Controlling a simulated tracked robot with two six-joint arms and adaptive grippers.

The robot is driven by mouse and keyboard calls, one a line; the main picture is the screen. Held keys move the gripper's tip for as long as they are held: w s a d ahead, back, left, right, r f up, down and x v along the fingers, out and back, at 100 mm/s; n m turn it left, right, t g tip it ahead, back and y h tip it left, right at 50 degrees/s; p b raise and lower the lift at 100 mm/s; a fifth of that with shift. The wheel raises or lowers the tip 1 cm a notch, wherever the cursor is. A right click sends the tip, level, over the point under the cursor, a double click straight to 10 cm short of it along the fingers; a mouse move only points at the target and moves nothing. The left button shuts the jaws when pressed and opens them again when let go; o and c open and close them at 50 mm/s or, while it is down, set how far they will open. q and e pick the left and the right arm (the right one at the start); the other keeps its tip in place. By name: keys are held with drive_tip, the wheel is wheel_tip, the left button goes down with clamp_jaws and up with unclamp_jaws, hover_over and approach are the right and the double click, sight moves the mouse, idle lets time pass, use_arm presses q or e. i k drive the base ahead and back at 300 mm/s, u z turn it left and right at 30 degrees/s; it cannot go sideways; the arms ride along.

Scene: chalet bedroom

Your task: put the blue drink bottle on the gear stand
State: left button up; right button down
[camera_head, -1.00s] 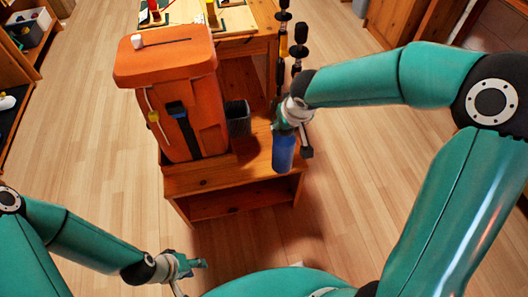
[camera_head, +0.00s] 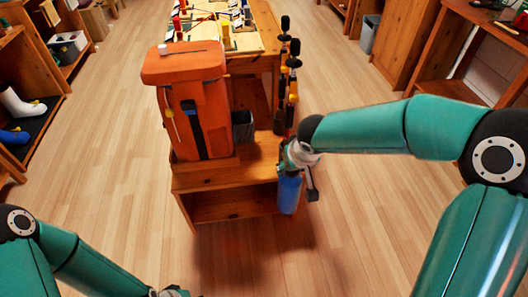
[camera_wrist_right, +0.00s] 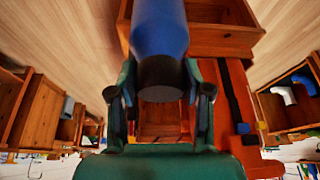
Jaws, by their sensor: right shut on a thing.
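The blue drink bottle (camera_head: 289,194) hangs upright below my right gripper (camera_head: 293,160), at the right front corner of the wooden gear stand (camera_head: 205,180) in the head view. In the right wrist view the fingers of that gripper (camera_wrist_right: 162,88) are shut around the dark cap end of the bottle (camera_wrist_right: 158,30). I cannot tell how far the bottle is from the stand's edge. My left gripper (camera_head: 172,292) is mostly cut off at the bottom edge of the head view; its jaws cannot be judged.
An orange backpack (camera_head: 188,100) stands on the left of the stand's top, with a dark mesh cup (camera_head: 243,127) beside it. Trekking poles (camera_head: 292,80) rise behind the right end. A wooden table (camera_head: 250,62) is behind. Open floor (camera_head: 370,230) lies right of the stand.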

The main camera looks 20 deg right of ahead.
sight(259, 169)
drive_tip(key=u, duration=0.25)
drive_tip(key=i, duration=1)
